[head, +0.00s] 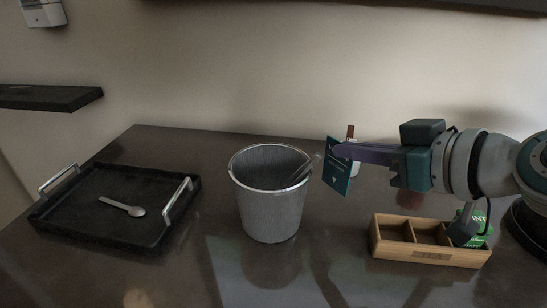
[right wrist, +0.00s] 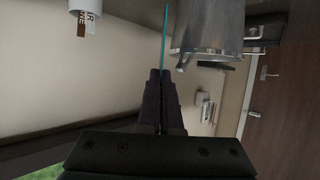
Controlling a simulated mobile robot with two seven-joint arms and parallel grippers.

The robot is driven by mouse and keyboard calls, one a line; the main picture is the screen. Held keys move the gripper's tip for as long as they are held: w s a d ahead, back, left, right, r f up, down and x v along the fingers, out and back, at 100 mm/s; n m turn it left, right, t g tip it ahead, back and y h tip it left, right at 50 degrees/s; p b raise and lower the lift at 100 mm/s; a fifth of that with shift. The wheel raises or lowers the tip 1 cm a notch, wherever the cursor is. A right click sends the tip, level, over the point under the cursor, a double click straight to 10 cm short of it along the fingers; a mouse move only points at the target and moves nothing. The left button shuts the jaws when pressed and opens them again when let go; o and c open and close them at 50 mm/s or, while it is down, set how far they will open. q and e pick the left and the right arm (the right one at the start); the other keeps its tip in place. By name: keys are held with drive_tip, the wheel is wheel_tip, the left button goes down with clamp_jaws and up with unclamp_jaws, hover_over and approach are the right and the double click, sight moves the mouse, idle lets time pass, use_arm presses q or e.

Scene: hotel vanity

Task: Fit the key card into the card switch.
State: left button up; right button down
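The key card (head: 338,165) is dark teal with small pale print. My right gripper (head: 340,151) is shut on its upper part and holds it above the counter, just right of the metal bucket. In the right wrist view the card (right wrist: 164,35) shows nearly edge-on, as a thin teal line beyond the closed fingers (right wrist: 160,75). A pale grey device (head: 43,12) on the wall at the top left looks like the card switch. The frame's top edge cuts it, and I cannot make out its slot. My left gripper is not in view.
A metal ice bucket (head: 272,210) with tongs stands mid-counter. A black tray (head: 100,231) with handles and a spoon (head: 122,207) lies left. A wooden divided box (head: 432,256) is below my right arm. A dark shelf (head: 48,97) juts out at left. A white cup (right wrist: 85,5) is behind my gripper.

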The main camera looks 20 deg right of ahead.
sight(345, 195)
wheel_tip(345, 195, down, 5)
drive_tip(key=shift+r+b, duration=0.2)
drive_tip(key=shift+b, duration=0.6)
wheel_tip(345, 195, down, 4)
drive_tip(key=shift+r+b, duration=0.15)
drive_tip(key=shift+b, duration=1.1)
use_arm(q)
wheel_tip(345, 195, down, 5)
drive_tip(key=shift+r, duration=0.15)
use_arm(e)
drive_tip(key=shift+r, duration=0.1)
drive_tip(key=c, duration=1.5)
unclamp_jaws()
drive_tip(key=o, duration=0.4)
